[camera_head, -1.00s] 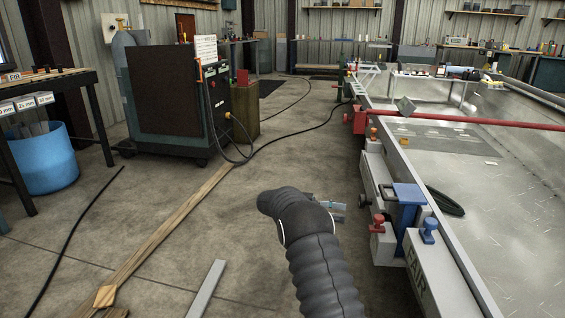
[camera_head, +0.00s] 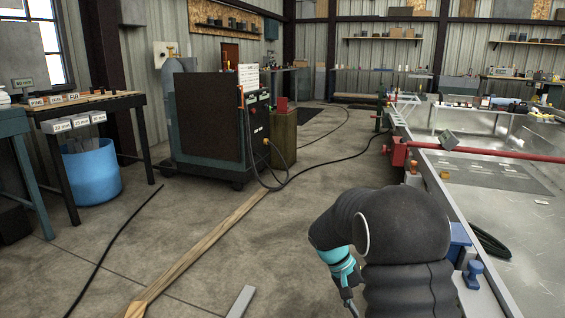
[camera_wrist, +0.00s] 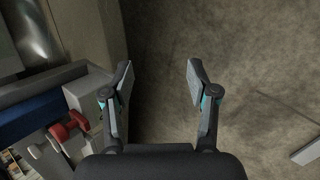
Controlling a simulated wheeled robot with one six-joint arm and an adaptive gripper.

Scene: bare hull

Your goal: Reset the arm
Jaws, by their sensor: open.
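My gripper (camera_wrist: 159,84) shows in the wrist view with its two fingers spread apart and nothing between them. It points down over bare concrete floor, just to the right of the hull's edge. In the head view my arm, in a dark ribbed sleeve, is bent in the lower right.
The metal hull (camera_head: 493,211) fills the right side, with a red bar (camera_head: 490,152) across it. A blue clamp (camera_head: 473,273) sits on its near edge. A dark machine cabinet (camera_head: 211,120), blue bin (camera_head: 91,172) and wooden plank (camera_head: 205,250) are left. Floor between is mostly clear.

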